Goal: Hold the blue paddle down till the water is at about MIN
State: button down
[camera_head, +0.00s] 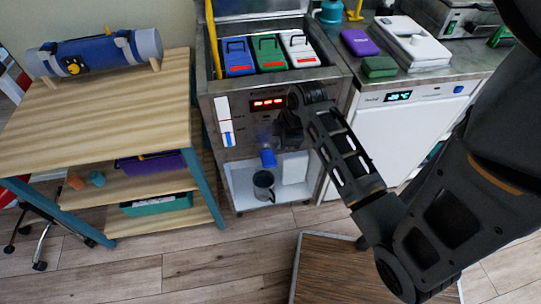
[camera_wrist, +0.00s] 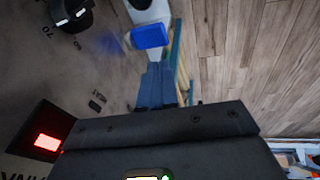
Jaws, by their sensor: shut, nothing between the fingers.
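The blue paddle (camera_head: 268,157) hangs on the front of the steel tank unit (camera_head: 203,88), above a grey mug (camera_head: 263,185). In the wrist view the paddle (camera_wrist: 149,36) lies just beyond my gripper's fingertips (camera_wrist: 158,66). The fingers are shut with nothing between them; I cannot tell whether they touch the paddle. In the head view my gripper (camera_head: 284,130) is at the unit's front, its fingers hard to make out. A narrow white and blue level gauge (camera_head: 225,120) is on the front's left; its MIN mark is too small to read.
A red display (camera_head: 268,103) is on the panel, and blue, green (camera_head: 269,53) and white packs sit in the top. A wooden table (camera_head: 110,100) stands left, a white-fronted appliance (camera_head: 400,140) right. A brown platform (camera_head: 345,275) lies on the floor in front.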

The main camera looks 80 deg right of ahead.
aim_at(269, 162)
jog(key=shift+w+d+r+n+y, duration=0.15)
jog(key=shift+d+r+n+y, duration=0.15)
jog(key=shift+d+r+y, duration=0.55)
jog(key=shift+w+d+r+n+y, duration=0.15)
jog(key=shift+d+r+n+y, duration=0.15)
jog(key=shift+d+r+y, duration=0.55)
jog(key=shift+d+f, duration=0.2)
jog(key=shift+f, duration=0.1)
jog(key=shift+h, duration=0.3)
jog(key=x, duration=0.9)
jog(key=s+x, duration=0.1)
jog(key=x, duration=0.3)
jog(key=shift+w+d+f, duration=0.1)
jog(key=shift+f, duration=0.45)
